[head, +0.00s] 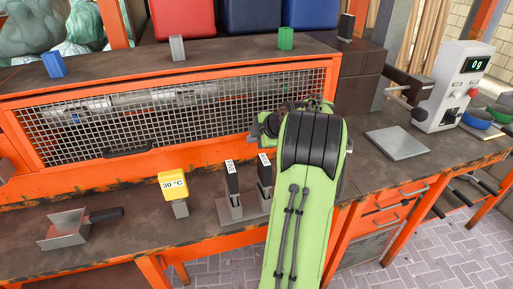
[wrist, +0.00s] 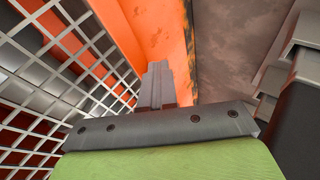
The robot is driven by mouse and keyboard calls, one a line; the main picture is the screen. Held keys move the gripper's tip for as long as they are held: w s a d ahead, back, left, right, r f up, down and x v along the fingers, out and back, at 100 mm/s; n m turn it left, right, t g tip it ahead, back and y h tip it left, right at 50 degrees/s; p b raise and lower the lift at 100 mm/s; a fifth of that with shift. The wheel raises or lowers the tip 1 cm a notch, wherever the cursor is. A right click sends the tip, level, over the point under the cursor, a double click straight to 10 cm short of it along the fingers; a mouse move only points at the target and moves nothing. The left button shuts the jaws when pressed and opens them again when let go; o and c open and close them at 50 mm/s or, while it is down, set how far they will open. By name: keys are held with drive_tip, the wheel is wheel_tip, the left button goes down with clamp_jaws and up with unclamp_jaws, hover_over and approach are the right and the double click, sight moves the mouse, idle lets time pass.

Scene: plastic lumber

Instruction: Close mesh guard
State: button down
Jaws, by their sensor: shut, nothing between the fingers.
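The mesh guard (head: 190,110), a grey wire grid in an orange frame, spans the front of the orange housing in the head view. Its black handle (head: 127,152) is at the lower left. I cannot tell whether the frame sits fully against the housing. In the wrist view the mesh (wrist: 35,85) fills the left side, close by. My gripper (wrist: 155,80) is shut and empty, its fingers in front of an orange frame part (wrist: 135,35) beside the mesh. I cannot tell whether they touch.
A yellow 30 °C display (head: 173,186), two black-handled switches (head: 232,180) and a grey scoop (head: 70,228) are on the bench front. A scale plate (head: 397,142) and control box (head: 455,85) stand right. Bins line the top.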

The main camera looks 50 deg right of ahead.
drive_tip(key=shift+w+d+t+b, duration=0.3)
drive_tip(key=shift+w+b, duration=0.1)
drive_tip(key=shift+w, duration=0.1)
drive_tip(key=p+v, duration=0.3)
drive_tip(key=v, duration=1.2)
drive_tip(key=shift+s+a, duration=0.25)
drive_tip(key=shift+s, duration=0.1)
drive_tip(key=shift+w+a+r, duration=0.1)
